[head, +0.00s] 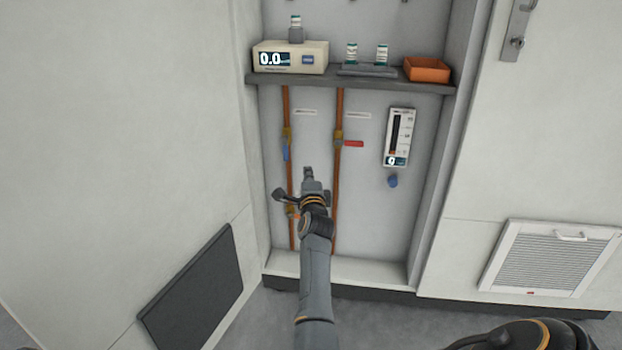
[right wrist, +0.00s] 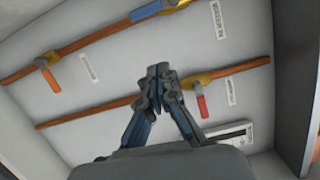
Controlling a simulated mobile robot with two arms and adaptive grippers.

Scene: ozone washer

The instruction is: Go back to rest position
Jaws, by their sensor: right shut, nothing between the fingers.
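My right gripper (head: 308,172) is raised in front of the wall recess, between two copper pipes. Its fingers are shut and empty, as the right wrist view also shows (right wrist: 158,74). The left pipe (head: 287,110) has a valve with a blue handle (head: 286,150) lying along the pipe. The right pipe (head: 338,190) has a valve with a red handle (head: 354,144) pointing across it. A lower valve with an orange handle (right wrist: 48,78) is partly hidden by my arm in the head view. My left gripper is not in view.
A shelf (head: 350,85) above carries a white meter (head: 318,57) reading 0.0, vials (head: 382,53) and an orange tray (head: 428,69). A flow gauge (head: 398,137) with a blue knob (head: 393,181) is to the right. The recess has side walls and a raised bottom ledge (head: 375,272).

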